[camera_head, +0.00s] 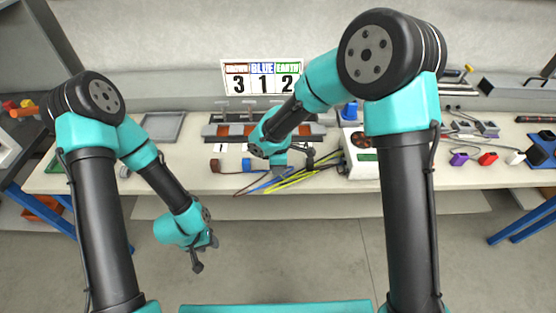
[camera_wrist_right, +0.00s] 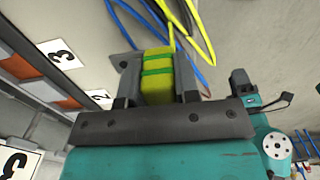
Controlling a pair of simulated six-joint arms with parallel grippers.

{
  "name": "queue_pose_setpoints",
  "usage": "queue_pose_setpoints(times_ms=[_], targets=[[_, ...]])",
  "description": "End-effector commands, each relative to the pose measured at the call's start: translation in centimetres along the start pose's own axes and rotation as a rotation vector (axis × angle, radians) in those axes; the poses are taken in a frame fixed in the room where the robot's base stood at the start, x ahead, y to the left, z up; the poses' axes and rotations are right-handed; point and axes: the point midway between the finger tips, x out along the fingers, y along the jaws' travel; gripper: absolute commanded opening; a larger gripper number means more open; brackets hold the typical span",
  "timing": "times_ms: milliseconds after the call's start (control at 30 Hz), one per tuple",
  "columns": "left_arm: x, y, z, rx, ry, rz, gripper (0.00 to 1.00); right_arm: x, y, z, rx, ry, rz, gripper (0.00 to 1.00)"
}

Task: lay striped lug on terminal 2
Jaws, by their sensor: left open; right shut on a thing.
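My right gripper (camera_head: 280,168) is shut on the yellow lug with green stripes, the striped lug (camera_wrist_right: 157,75), which sits between both fingers in the right wrist view. In the head view the lug is mostly hidden by the gripper. The terminal block (camera_head: 232,131), with orange-brown parts, stands just behind the right gripper. I cannot tell terminal 2 itself clearly. My left gripper (camera_head: 198,264) is open and empty, in front of the table.
A sign (camera_head: 262,77) reads brown 3, blue 1, earth 2. A brown lug (camera_head: 214,165) and a blue lug (camera_head: 247,163) lie before the block. Blue and yellow-green cables (camera_head: 290,180) spread at the table edge. A white meter box (camera_head: 360,150) stands to the right.

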Motion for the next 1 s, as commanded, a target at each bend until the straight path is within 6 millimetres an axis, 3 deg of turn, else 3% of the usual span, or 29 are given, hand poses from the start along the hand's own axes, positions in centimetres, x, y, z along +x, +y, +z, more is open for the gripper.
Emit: queue_pose_setpoints(times_ms=[300,500,700,1000], targets=[[0.0,0.0,0.0,0.0,0.0,0.0,0.43,-0.8,-7.7,-0.1,-0.005,0.0,0.0,0.07],[0.0,0.0,0.0,0.0,0.0,0.0,0.43,-1.0,-11.1,-0.2,-0.003,-0.001,0.0,0.07],[0.0,0.0,0.0,0.0,0.0,0.0,0.43,-1.1,-12.3,-0.2,-0.001,0.001,0.0,0.07],[0.0,0.0,0.0,0.0,0.0,0.0,0.43,-1.1,-12.3,-0.2,0.0,0.001,0.0,0.07]])
